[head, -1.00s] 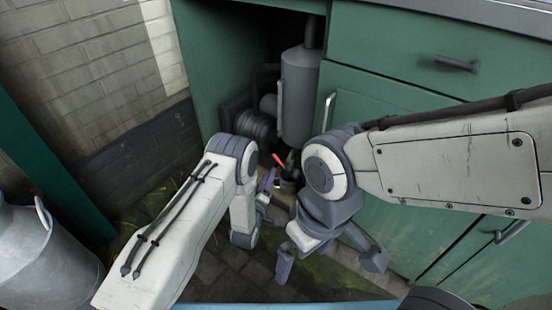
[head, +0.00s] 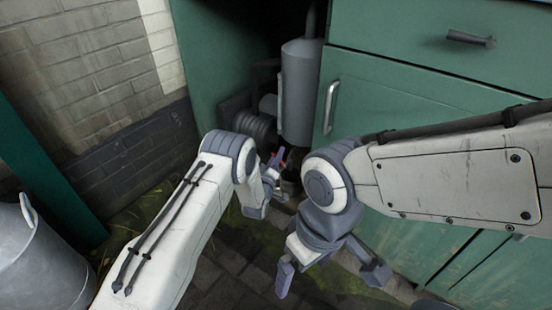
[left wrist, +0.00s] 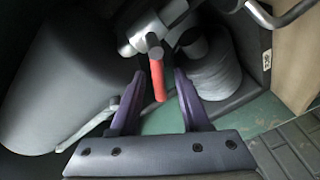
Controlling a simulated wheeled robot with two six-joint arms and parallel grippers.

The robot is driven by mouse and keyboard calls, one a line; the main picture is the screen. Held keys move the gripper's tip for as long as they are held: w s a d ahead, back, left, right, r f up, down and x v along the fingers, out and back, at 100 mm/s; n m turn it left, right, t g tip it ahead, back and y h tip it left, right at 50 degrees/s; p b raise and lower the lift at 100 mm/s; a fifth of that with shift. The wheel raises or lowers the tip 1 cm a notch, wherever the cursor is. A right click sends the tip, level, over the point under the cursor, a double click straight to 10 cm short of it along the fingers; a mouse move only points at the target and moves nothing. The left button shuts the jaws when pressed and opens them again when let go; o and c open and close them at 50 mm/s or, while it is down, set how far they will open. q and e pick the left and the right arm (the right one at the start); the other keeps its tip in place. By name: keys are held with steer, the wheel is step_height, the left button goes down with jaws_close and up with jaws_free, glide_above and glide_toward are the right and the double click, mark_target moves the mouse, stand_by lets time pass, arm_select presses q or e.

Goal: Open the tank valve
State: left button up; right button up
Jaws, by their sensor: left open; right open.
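The valve's red handle (head: 281,154) shows small at the foot of the cabinet opening, below the grey tank (head: 299,95). In the left wrist view the red handle (left wrist: 157,82) hangs from a grey metal fitting (left wrist: 150,35). My left gripper (head: 272,163) is open at the handle. In the left wrist view its two purple fingers (left wrist: 160,76) stand one on each side of the red handle, with a gap visible on both sides. My right gripper (head: 330,274) is open and empty, low in front of the cabinet and apart from the valve.
The green cabinet (head: 410,110) has a closed door with a handle (head: 331,105) right of the opening. A ribbed grey part (head: 256,128) sits left of the tank. A metal can (head: 42,265) stands at the lower left, by a brick wall (head: 110,75).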

arm_select(q)
steer(key=shift+c, duration=0.3)
jaws_close()
stand_by(1.1)
